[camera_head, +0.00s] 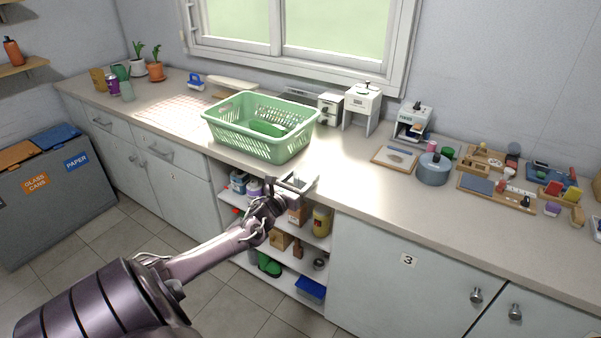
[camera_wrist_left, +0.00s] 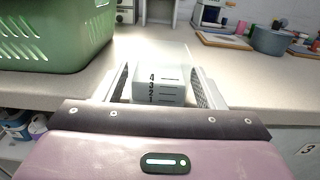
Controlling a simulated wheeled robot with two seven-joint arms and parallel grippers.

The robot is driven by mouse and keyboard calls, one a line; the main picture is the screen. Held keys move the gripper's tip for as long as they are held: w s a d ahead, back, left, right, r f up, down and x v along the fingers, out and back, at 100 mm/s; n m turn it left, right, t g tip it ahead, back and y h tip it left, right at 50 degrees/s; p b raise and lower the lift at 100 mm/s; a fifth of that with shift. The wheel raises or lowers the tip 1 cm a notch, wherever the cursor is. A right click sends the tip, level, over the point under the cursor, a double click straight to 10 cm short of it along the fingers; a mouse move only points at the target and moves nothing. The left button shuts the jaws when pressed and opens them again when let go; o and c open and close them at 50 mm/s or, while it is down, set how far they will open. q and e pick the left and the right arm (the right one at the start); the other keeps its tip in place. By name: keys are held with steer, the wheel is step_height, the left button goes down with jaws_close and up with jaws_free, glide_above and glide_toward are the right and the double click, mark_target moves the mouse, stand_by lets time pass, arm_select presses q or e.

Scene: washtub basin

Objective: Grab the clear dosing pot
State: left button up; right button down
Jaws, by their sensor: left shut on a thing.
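The clear dosing pot (camera_wrist_left: 158,88) is a see-through box-shaped pot with dark number marks on the side facing the left wrist view. It sits between the two fingers of my left gripper (camera_wrist_left: 160,92), which is shut on it. In the head view my left gripper (camera_head: 297,181) is at the counter's front edge, just in front of the green basket, over the open shelves. The pot is too small there to make out clearly. My right gripper is not in view.
A green basket (camera_head: 240,145) stands on the counter (camera_head: 345,190) right behind my left gripper. Open shelves (camera_head: 312,238) with bottles and boxes lie below. A blue-grey pot (camera_head: 433,170) and toy-like sets stand farther right.

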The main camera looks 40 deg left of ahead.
arm_select(q)
steer(key=shift+a, duration=0.1)
steer(key=o, duration=1.1)
steer(key=v, duration=0.7)
steer(key=shift+s, duration=0.4)
